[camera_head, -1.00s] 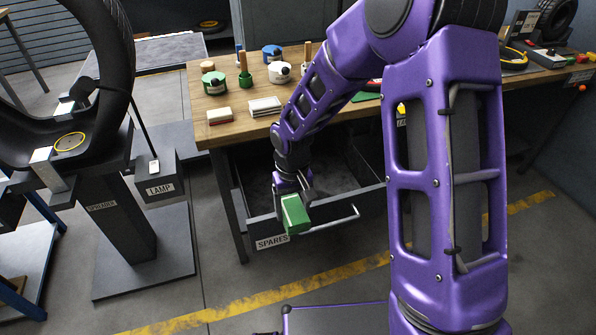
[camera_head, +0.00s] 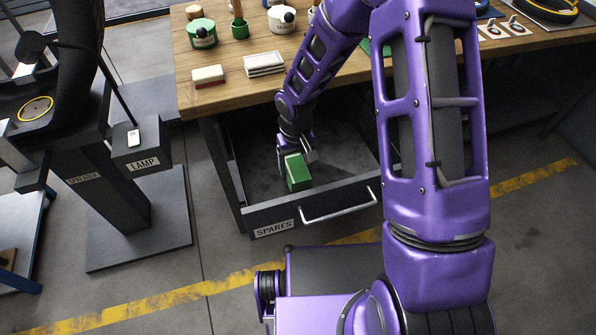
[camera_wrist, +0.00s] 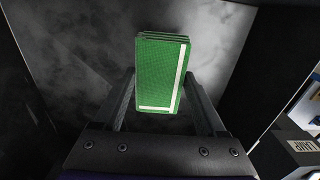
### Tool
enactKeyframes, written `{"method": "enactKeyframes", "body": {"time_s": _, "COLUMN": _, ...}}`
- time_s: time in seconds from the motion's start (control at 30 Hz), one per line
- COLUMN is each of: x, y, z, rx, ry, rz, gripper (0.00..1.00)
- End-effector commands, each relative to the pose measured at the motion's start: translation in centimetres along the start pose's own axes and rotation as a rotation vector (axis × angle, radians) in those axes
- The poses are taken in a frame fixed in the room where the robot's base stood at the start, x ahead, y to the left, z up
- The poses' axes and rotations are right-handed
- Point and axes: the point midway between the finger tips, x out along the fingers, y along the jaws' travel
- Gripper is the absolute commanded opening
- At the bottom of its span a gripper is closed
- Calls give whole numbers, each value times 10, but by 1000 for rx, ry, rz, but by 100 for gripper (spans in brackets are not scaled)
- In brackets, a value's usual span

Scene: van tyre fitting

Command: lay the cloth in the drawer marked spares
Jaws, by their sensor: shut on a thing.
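The cloth (camera_head: 297,172) is a green folded block with a pale stripe, and my gripper (camera_head: 297,155) is shut on it. In the wrist view the cloth (camera_wrist: 160,75) sits between the two fingers (camera_wrist: 160,105), with the grey drawer floor behind it. The drawer marked SPARES (camera_head: 273,229) is pulled open below the workbench, with a bar handle on its front. The cloth is over the drawer's opening, inside its walls in the picture. I cannot tell whether it touches the floor. My arm hides part of the drawer's right side.
The wooden workbench (camera_head: 225,98) overhangs the drawer's back. It bears a red-and-white block (camera_head: 208,75), a white block (camera_head: 264,64), a green pot (camera_head: 202,34) and other items. A stand labelled LAMP (camera_head: 143,163) is at the left. The drawer's visible floor looks bare.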

Motion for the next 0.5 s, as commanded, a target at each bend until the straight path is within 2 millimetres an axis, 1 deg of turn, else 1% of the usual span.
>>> {"method": "enactKeyframes", "body": {"time_s": 0.03, "x": 10, "y": 0, "z": 0, "rx": -2, "ry": -1, "rz": 0, "gripper": 22}}
{"method": "enactKeyframes", "body": {"time_s": 0.23, "x": 24, "y": 0, "z": 0, "rx": 0, "ry": 1, "rz": 0, "gripper": 22}}
{"method": "enactKeyframes", "body": {"time_s": 0.4, "x": 49, "y": 0, "z": 1, "rx": 0, "ry": -1, "rz": 0, "gripper": 22}}
{"method": "enactKeyframes", "body": {"time_s": 0.5, "x": 56, "y": 0, "z": 1, "rx": -1, "ry": 0, "rz": 1, "gripper": 22}}
